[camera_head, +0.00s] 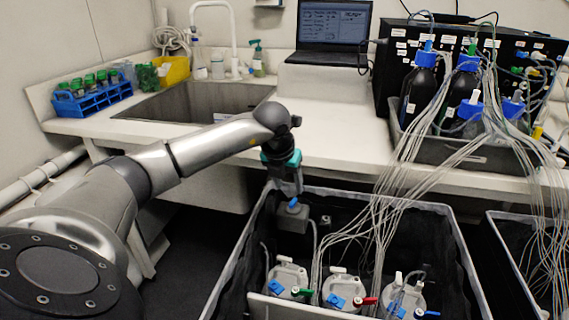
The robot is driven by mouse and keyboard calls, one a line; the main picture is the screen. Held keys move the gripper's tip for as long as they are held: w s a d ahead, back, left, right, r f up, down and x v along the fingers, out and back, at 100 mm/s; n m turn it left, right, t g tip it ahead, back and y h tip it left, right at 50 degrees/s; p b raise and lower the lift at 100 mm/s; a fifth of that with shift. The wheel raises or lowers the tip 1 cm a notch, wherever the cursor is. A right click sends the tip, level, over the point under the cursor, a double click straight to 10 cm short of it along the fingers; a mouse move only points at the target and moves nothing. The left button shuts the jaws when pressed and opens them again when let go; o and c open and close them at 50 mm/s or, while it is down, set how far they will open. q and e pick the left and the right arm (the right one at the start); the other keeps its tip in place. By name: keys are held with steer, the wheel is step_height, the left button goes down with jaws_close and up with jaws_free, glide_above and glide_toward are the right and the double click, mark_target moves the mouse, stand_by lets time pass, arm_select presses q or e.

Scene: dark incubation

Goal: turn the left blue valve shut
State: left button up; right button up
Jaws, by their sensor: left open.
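My left gripper (289,187) points down over the back left of the black-lined bin (231,266). Its jaws are open and hold nothing that I can see. My right gripper does not show.
Bundles of thin tubing (375,235) run from the capped bottles (418,92) on the bench down into the bin. A sink (190,102), a blue tube rack (92,99) and a laptop (333,27) are on the bench. Another bin (505,252) stands at the right.

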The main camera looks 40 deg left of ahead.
arm_select(q)
steer(key=p+v, duration=0.1)
steer(key=v, duration=0.5)
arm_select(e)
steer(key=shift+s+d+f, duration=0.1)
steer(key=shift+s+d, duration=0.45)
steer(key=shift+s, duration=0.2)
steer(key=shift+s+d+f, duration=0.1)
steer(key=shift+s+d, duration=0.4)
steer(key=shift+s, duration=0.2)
